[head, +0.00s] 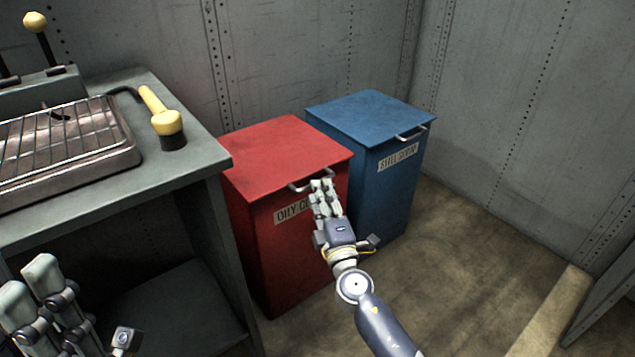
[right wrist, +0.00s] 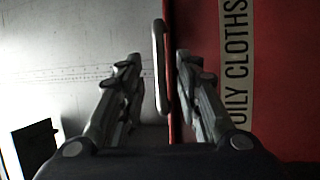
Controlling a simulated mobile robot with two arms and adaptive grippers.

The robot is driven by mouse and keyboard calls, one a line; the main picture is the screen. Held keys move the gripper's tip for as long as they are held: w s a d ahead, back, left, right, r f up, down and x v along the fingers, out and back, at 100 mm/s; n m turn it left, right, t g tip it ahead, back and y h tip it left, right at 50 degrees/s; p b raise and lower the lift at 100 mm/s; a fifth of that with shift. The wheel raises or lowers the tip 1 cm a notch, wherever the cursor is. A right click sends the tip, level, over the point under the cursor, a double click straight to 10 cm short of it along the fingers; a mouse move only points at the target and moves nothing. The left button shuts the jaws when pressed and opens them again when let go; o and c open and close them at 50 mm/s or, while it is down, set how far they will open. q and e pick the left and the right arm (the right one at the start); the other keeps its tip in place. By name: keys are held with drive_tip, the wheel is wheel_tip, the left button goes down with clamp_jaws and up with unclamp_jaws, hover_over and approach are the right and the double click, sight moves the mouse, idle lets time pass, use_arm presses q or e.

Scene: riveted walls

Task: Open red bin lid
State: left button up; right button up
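The red bin (head: 290,250) stands on the floor with its flat red lid (head: 285,150) down. A pale handle (head: 300,187) sticks out from the lid's front edge. My right gripper (head: 323,186) is at this handle and covers part of the bin's label. In the right wrist view the handle (right wrist: 159,65) lies between the two fingers of my right gripper (right wrist: 156,60), which are apart; a gap shows on the handle's left side. The right finger is close to the red front. My left gripper (head: 28,278) is at the lower left, fingers apart and empty.
A blue bin (head: 375,190) with its lid down stands right beside the red one. A grey metal table (head: 180,170) with a wire-racked tray (head: 60,150) and a yellow-handled tool (head: 163,120) stands left.

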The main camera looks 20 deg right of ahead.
drive_tip(key=shift+w+d+r, duration=0.1)
drive_tip(key=shift+w+r, duration=0.1)
drive_tip(key=shift+w, duration=0.9)
drive_tip(key=shift+w+r, duration=0.2)
drive_tip(key=shift+w, duration=0.85)
clamp_jaws()
